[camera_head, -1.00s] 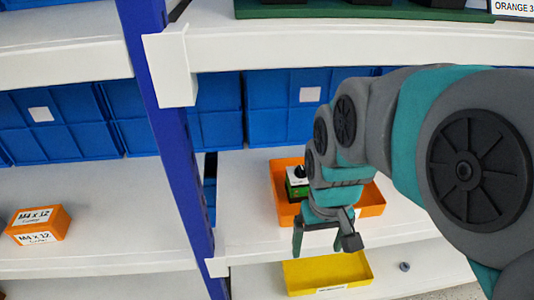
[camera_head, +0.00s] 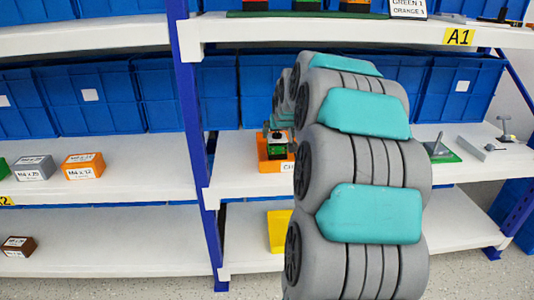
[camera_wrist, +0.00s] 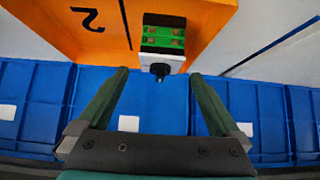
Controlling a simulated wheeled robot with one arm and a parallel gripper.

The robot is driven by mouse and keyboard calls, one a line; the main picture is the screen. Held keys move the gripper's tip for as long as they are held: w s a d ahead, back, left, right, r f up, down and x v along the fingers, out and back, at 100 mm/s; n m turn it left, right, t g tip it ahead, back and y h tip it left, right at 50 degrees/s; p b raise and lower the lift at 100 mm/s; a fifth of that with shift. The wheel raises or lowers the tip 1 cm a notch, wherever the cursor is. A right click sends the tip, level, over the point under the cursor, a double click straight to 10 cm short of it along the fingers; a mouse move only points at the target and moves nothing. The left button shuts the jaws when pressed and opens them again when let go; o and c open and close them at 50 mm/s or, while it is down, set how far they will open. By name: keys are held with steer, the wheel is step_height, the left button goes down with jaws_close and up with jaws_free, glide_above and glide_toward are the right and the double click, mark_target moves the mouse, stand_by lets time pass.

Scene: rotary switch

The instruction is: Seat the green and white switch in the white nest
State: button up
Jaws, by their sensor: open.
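The green and white switch (camera_head: 278,150) with a black knob is by the orange tray (camera_head: 265,166) on the middle shelf, partly hidden by my arm. In the wrist view the switch (camera_wrist: 163,38) shows its green face and black knob, in front of the orange tray (camera_wrist: 105,28). My gripper (camera_wrist: 159,74) is open and empty. Its two fingers are spread to either side of the switch's line, with the knob near the gap between the fingertips. In the head view my arm hides most of the gripper. I cannot make out a white nest.
A yellow tray (camera_head: 279,230) is on the lower shelf. Blue bins (camera_head: 105,97) line the back. A blue post (camera_head: 193,120) stands left of the tray. The upper shelf (camera_head: 330,30) overhangs. A grey piece on a green plate (camera_head: 440,151) stands to the right.

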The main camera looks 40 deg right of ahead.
mark_target(278, 137)
steer(key=shift+x, duration=3.55)
steer(key=c, duration=1.4)
steer(key=shift+r, duration=0.1)
steer(key=shift+c, duration=0.2)
